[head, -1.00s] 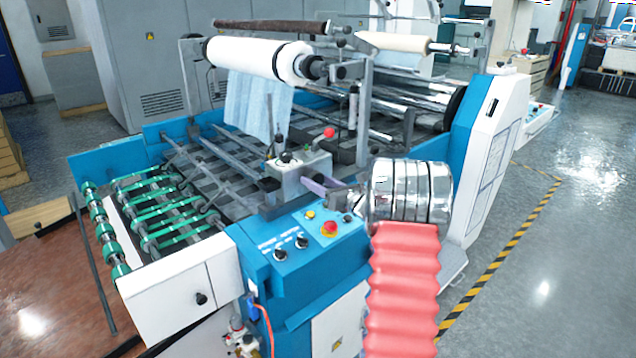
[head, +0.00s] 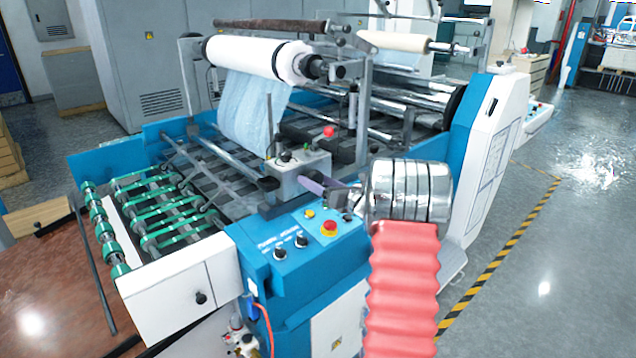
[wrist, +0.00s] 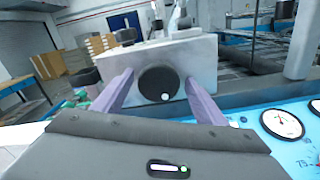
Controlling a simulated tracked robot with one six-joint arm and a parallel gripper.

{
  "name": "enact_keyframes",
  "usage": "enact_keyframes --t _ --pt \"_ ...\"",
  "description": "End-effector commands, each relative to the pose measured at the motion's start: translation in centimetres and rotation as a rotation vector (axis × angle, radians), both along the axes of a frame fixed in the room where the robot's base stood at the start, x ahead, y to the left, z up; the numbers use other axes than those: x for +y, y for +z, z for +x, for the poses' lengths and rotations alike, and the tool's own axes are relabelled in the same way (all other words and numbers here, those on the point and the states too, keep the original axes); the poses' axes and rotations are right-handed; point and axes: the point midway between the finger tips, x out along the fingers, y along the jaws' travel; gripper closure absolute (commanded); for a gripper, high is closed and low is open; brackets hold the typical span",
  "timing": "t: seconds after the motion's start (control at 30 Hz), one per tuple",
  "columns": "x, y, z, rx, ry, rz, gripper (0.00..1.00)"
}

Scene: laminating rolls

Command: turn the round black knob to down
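The round black knob (wrist: 156,86) sits on the front face of a light grey box (wrist: 195,55) in the wrist view. A white dot on the knob is near its bottom edge, slightly right of centre. My gripper (wrist: 158,88) has two purple fingers, spread apart on either side of the knob. A gap shows between the knob and each finger, so it is not clamped. In the head view my gripper (head: 312,186) is at the grey box (head: 288,181) on the blue machine; the knob cannot be made out there.
The blue control panel (head: 290,245) lies below the gripper, with a red button (head: 329,227) and small black knobs. A red-tipped lever (head: 328,132) rises behind the box. In the wrist view, a dial gauge (wrist: 281,123) is at right.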

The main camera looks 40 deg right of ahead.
Motion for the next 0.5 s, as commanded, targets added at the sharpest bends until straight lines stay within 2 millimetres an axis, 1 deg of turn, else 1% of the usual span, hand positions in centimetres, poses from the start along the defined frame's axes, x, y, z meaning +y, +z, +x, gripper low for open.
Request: enact_keyframes --t 0.3,0.37,0.5 --pt "0.0 0.2 -0.1 -0.004 0.001 -0.002 0.34" --pt "0.0 0.3 -0.4 -0.004 0.001 -0.002 0.34" --pt "-0.1 0.3 -1.8 -0.003 -0.001 -0.002 0.34"
